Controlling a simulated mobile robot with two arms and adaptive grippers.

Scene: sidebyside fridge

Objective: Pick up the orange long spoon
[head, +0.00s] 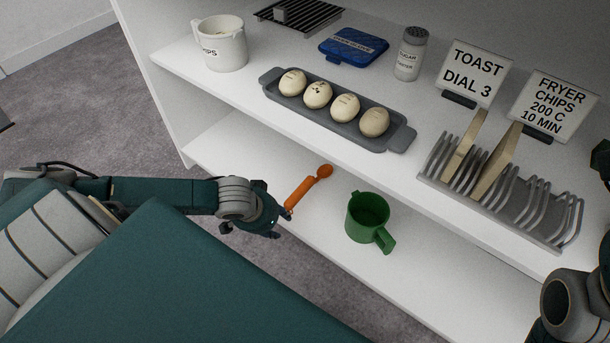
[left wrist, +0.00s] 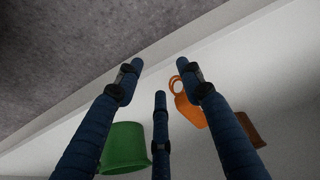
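The orange long spoon (head: 305,190) is over the lower white shelf in the head view, its rounded bowl pointing up and right. Its handle end is close beside the fingers of my left gripper (head: 278,215). In the left wrist view the fingers of my left gripper (left wrist: 158,72) are spread apart, with nothing clasped between them. There the spoon (left wrist: 190,112), with a loop at its end, passes behind the right-hand finger, which hides part of it. I cannot tell if they touch. My right gripper (head: 602,162) is partly in view at the right edge.
A green mug (head: 366,215) stands on the lower shelf (head: 310,228), right of the spoon. Above, the upper shelf (head: 225,95) holds an egg tray (head: 345,133), a toast rack (head: 530,208), a white pot (head: 222,48), a shaker (head: 410,55) and signs (head: 474,72).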

